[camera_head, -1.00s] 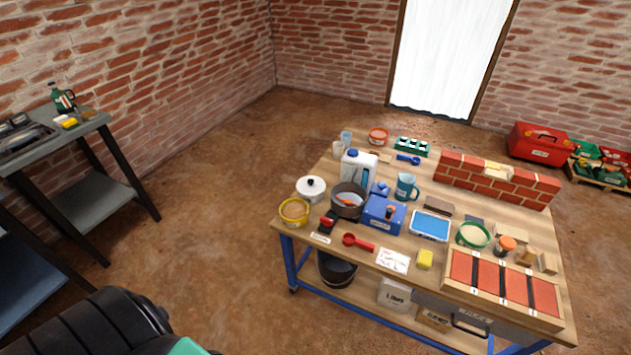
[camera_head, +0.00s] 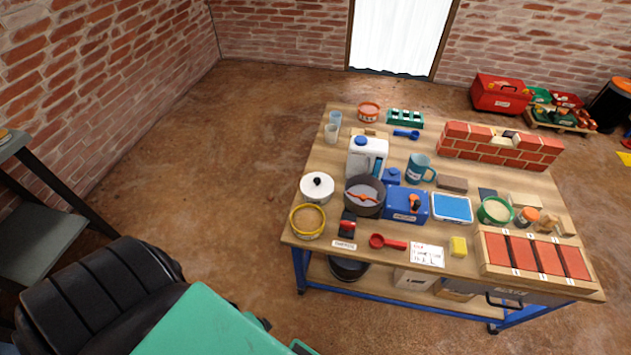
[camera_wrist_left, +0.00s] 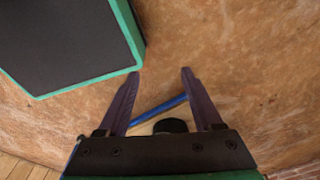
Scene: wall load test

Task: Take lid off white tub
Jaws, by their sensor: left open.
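The white tub (camera_head: 317,190) stands near the left edge of the workbench in the head view. Its lid is on, with a black knob (camera_head: 317,182) on top. My left gripper (camera_wrist_left: 158,90) is open and empty in the left wrist view, its two fingers spread above the brown floor. The wrist view does not show the tub. In the head view the gripper's fingers are not visible; only green and black parts of my own body show at the bottom left. My right gripper is not in view.
Close around the tub are a yellow-rimmed bowl (camera_head: 307,222) in front and a dark pot (camera_head: 365,196) to the right. A white jug (camera_head: 367,157) and clear cups (camera_head: 331,132) stand behind.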

